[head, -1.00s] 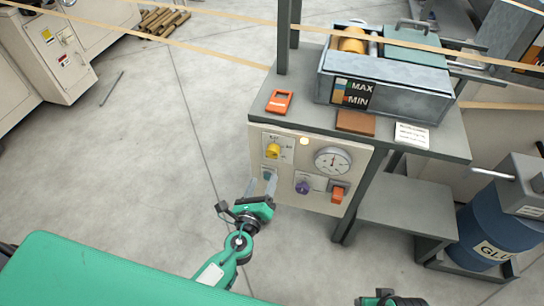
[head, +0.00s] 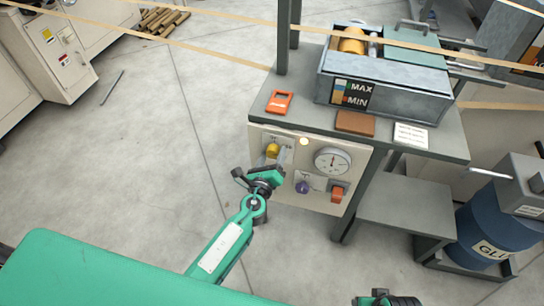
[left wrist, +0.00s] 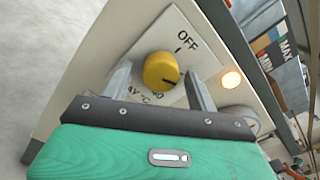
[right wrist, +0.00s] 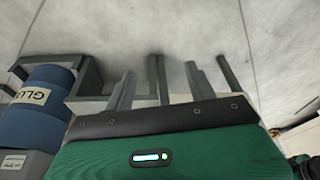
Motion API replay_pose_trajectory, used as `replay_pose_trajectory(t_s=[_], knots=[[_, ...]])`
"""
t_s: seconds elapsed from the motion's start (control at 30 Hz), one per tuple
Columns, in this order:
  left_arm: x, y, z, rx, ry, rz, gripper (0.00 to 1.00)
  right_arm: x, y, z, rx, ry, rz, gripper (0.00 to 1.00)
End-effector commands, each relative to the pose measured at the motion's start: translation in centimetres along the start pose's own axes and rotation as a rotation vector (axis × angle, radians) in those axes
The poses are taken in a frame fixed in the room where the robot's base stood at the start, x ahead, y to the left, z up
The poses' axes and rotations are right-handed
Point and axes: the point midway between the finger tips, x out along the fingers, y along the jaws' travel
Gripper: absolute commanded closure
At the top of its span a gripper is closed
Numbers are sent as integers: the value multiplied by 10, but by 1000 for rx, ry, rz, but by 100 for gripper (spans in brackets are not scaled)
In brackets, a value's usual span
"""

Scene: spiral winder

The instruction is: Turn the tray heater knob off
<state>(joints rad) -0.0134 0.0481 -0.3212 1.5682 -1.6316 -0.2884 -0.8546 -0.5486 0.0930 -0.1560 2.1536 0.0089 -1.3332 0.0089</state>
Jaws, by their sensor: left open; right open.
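The yellow heater knob (head: 272,151) is on the upper left of the cream control panel (head: 318,205). In the left wrist view the knob (left wrist: 161,70) sits on a white plate (left wrist: 184,48) marked OFF and with a scale in °C. The knob's dark pointer mark faces away from OFF. My left gripper (head: 278,158) is open in front of the panel. In the left wrist view its two fingers stand on either side of the knob, apart from it as far as I can tell. My right gripper (right wrist: 160,90) is open and empty, low over the floor.
A lit lamp (head: 304,141), a dial gauge (head: 332,160), a purple knob (head: 302,187) and an orange switch (head: 337,194) share the panel. A blue glue drum (head: 490,235) stands at right.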

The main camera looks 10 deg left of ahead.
Motion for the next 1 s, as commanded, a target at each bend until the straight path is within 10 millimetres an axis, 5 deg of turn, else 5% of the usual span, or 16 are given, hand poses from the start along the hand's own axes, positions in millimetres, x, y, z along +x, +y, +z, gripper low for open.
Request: replay_pose_trajectory(t_s=[0.03, 0.27, 0.67, 1.0], knots=[[0, 0, 0, 0, 0, 0, 43, 0, 0, 0, 0, 0, 0, 44], [0, 0, 0, 0, 0, 0, 86, 0, 0, 0, 0, 0, 0, 44], [0, 1, -2, -74, 0, 0, 86, -3, 0, -2, -1, 7, 0, 44], [0, 0, -2, -338, -1, -1, 86, -48, 0, -9, 1, 62, 1, 44]])
